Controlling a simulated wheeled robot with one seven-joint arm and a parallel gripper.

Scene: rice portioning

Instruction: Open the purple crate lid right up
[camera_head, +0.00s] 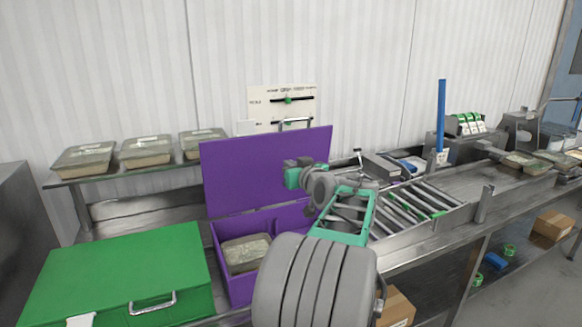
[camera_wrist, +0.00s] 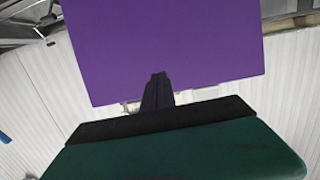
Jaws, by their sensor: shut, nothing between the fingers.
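The purple crate (camera_head: 228,262) stands in the middle of the counter with its purple lid (camera_head: 250,172) raised, standing near upright behind the open box. A metal handle (camera_head: 296,123) shows at the lid's top edge. The lid also fills the upper part of the wrist view (camera_wrist: 165,50). A covered tray (camera_head: 246,252) lies inside the crate. My gripper (camera_head: 292,174) is in front of the lid's right part; its fingers (camera_wrist: 158,90) are together and empty, pointing at the lid. I cannot tell whether they touch it. My arm hides the crate's right side.
A green crate (camera_head: 120,275) with a shut lid stands to the left. Several covered trays (camera_head: 146,151) sit on a shelf behind. A panel with sliders (camera_head: 282,100) is on the back wall. A roller conveyor (camera_head: 415,208) and a blue post (camera_head: 441,115) stand to the right.

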